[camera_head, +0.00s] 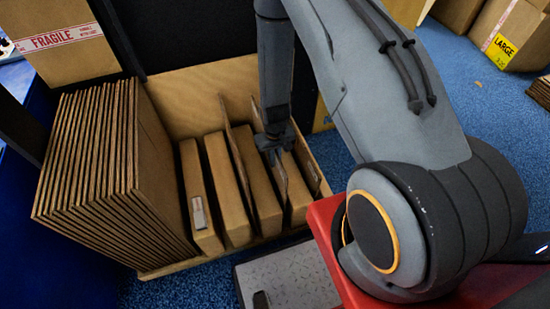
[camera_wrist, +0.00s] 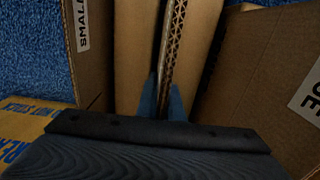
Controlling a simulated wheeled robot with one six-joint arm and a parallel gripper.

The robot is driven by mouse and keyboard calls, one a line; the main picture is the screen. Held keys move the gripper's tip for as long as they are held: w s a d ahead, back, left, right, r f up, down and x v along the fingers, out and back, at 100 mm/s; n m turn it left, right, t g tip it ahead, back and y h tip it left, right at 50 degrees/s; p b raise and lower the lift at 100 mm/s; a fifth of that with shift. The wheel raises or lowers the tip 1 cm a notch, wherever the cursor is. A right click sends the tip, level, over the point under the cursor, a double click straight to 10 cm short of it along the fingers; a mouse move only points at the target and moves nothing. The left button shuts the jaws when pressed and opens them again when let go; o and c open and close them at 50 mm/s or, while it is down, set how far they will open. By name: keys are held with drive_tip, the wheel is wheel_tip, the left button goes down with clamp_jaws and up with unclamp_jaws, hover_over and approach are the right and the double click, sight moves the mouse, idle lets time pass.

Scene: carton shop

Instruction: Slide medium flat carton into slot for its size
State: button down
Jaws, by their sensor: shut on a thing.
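My gripper (camera_head: 275,148) is over the right part of a wooden rack (camera_head: 190,95) and points down. It is shut on the upper edge of a thin brown flat carton (camera_head: 284,182), which stands upright among the rack's thick brown blocks. In the wrist view my fingertips (camera_wrist: 168,100) pinch the carton's corrugated edge (camera_wrist: 173,50) from both sides. A broad brown face (camera_wrist: 136,50) lies close on its left. The held carton's lower part is hidden, so I cannot tell how deep it sits.
Several large flat cartons (camera_head: 90,160) fill the rack's left side. Another thin carton (camera_head: 235,150) stands left of the held one. In the wrist view a "SMALL" label (camera_wrist: 83,25) is at left and a partly cut-off label (camera_wrist: 308,95) at right. Blue floor (camera_head: 480,110) is open at right.

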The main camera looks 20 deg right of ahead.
drive_tip(key=shift+f, duration=0.1)
drive_tip(key=c, duration=1.8)
unclamp_jaws()
drive_tip(key=shift+r, duration=3.9)
drive_tip(key=shift+r, duration=0.1)
